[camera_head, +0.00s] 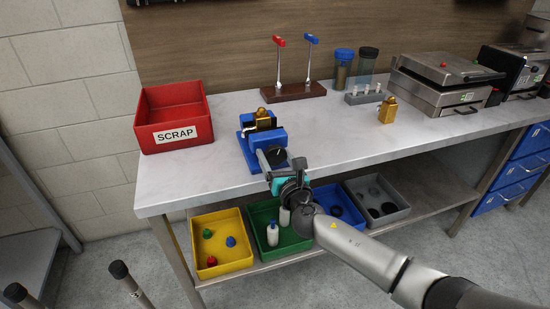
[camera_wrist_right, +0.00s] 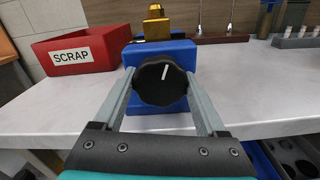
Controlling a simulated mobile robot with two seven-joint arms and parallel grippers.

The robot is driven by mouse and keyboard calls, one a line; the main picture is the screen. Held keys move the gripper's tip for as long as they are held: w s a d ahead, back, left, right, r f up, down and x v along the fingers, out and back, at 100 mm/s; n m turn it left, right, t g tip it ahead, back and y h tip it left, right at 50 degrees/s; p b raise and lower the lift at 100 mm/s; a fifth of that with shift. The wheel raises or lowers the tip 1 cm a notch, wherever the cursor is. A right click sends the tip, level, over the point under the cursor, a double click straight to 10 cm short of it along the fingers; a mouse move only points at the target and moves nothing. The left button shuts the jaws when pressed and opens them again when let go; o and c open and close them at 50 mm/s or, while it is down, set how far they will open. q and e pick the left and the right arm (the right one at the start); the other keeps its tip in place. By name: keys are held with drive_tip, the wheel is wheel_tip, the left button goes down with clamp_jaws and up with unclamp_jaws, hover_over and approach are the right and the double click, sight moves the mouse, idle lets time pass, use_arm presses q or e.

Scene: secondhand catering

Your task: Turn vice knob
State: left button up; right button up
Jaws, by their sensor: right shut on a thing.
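The blue vice (camera_head: 262,139) stands on the grey worktop near its front edge, with a brass block (camera_head: 264,119) at its top. Its black round knob (camera_wrist_right: 160,80) faces me in the right wrist view, with a white mark pointing up and slightly right. In the head view the knob (camera_head: 275,156) is partly hidden by my gripper. My right gripper (camera_wrist_right: 161,82) has one finger on each side of the knob and is shut on it. My left gripper is not in view.
A red SCRAP bin (camera_head: 174,138) stands left of the vice. Two levers on a wooden base (camera_head: 294,92) are behind it. A second brass block (camera_head: 388,110) and steel grills (camera_head: 445,75) are to the right. Coloured trays (camera_head: 222,243) sit on the shelf below.

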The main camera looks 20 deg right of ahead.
drive_tip(key=m+b, duration=0.1)
drive_tip(key=m, duration=0.5)
drive_tip(key=shift+a+f+b, duration=0.1)
drive_tip(key=shift+a+b, duration=0.05)
drive_tip(key=shift+b, duration=0.15)
drive_tip(key=m, duration=1.1)
drive_tip(key=m+p, duration=0.1)
drive_tip(key=m, duration=0.2)
drive_tip(key=shift+m, duration=0.4)
drive_tip(key=shift+m+p, duration=0.5)
drive_tip(key=shift+m, duration=1)
